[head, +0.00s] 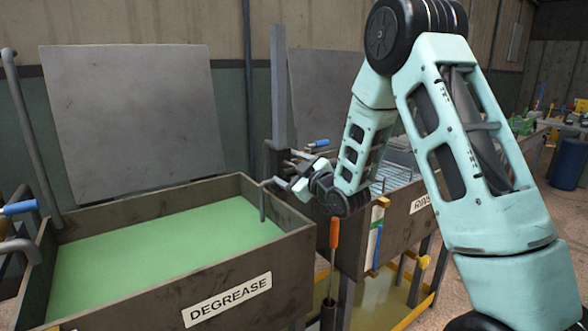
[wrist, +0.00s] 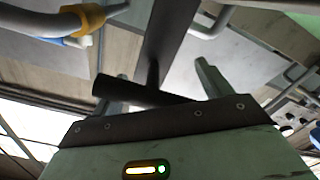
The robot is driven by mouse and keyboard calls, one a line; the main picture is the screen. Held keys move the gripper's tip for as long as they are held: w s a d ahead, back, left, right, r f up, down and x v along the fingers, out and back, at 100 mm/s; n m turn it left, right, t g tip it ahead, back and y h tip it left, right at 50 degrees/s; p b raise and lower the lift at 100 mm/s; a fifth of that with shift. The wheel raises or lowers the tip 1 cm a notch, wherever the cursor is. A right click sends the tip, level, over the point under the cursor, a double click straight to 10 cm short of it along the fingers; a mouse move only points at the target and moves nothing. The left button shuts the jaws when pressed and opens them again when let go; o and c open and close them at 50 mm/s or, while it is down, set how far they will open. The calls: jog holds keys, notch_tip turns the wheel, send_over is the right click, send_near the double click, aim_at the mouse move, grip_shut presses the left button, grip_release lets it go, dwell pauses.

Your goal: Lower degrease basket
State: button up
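The degrease tank (head: 231,298) is an open dark metal box with a label on its front. It holds flat green liquid (head: 160,250). I cannot make out a basket in it. My gripper (head: 283,178) is above the tank's right back rim, close to a thin bent rod (head: 263,200). In the wrist view its fingers (wrist: 162,72) stand apart. A dark T-shaped bar (wrist: 145,96) shows between and before them; I cannot tell whether they touch it. Blue-gripped levers (head: 20,208) sit at the tank's left side.
A rinse tank (head: 385,240) stands to the right, partly behind my arm, with wire mesh (head: 398,170) inside and a blue-gripped lever (head: 318,144) at its back. An orange-handled tool (head: 333,235) stands between the tanks. Grey panels (head: 130,120) rise behind.

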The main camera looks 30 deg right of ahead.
jog(key=shift+s+d+f, duration=0.1)
jog(key=shift+d+f, duration=0.2)
jog(key=shift+d, duration=0.05)
jog(key=shift+s, duration=0.25)
jog(key=s+b, duration=1.6)
jog(key=b, duration=0.1)
jog(key=shift+s+d+r, duration=0.15)
jog(key=shift+s+r, duration=0.15)
jog(key=shift+s, duration=0.1)
